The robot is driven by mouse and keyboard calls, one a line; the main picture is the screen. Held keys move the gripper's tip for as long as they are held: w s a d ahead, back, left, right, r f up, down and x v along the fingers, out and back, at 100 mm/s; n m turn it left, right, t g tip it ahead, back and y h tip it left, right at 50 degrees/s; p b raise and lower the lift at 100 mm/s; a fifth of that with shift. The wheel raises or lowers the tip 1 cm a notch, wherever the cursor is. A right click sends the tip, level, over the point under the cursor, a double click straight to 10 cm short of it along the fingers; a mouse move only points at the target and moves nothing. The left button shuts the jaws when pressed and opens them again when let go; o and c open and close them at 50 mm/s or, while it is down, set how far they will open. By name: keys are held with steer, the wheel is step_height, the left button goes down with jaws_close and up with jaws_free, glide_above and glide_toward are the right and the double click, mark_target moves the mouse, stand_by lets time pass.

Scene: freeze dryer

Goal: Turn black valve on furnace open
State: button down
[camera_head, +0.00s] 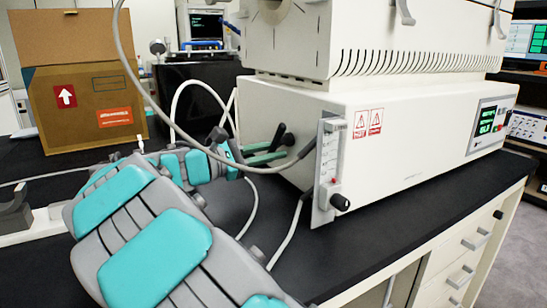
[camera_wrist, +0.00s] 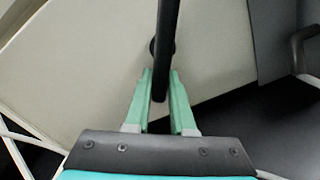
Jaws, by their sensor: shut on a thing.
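The black valve (camera_wrist: 167,25) shows in the wrist view as a long dark handle in front of the furnace's pale side wall, with a round dark part behind it. My gripper (camera_wrist: 160,76) is shut on this handle, one green finger on each side of it. In the head view the valve (camera_head: 279,134) is a dark handle at the left side of the white furnace (camera_head: 420,125). My gripper (camera_head: 280,152) reaches it there from the left, and the fingers partly hide the valve. I cannot tell how far the valve is turned.
A flowmeter panel (camera_head: 327,165) with a black knob (camera_head: 340,202) stands at the furnace's near corner. Pale hoses (camera_head: 205,85) loop around my arm and the furnace's left side. A cardboard box (camera_head: 85,110) stands at the back left. The dark bench top (camera_head: 400,200) is clear in front of the furnace.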

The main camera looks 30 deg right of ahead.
steer(key=m+b, duration=0.1)
steer(key=m, duration=0.2)
steer(key=w+r+m+b, duration=0.1)
steer(key=m, duration=0.1)
steer(key=shift+m+b, duration=0.3)
steer(key=shift+b, duration=0.05)
steer(key=m+b, duration=0.1)
steer(key=r+m+b, duration=0.1)
steer(key=m, duration=0.1)
steer(key=shift+w, duration=0.2)
steer(key=shift+r+m+b, duration=0.3)
steer(key=shift+m+b, duration=0.35)
steer(key=shift+m, duration=0.65)
steer(key=shift+r, duration=0.1)
steer(key=c, duration=0.8)
jaws_free()
steer(key=shift+o, duration=0.2)
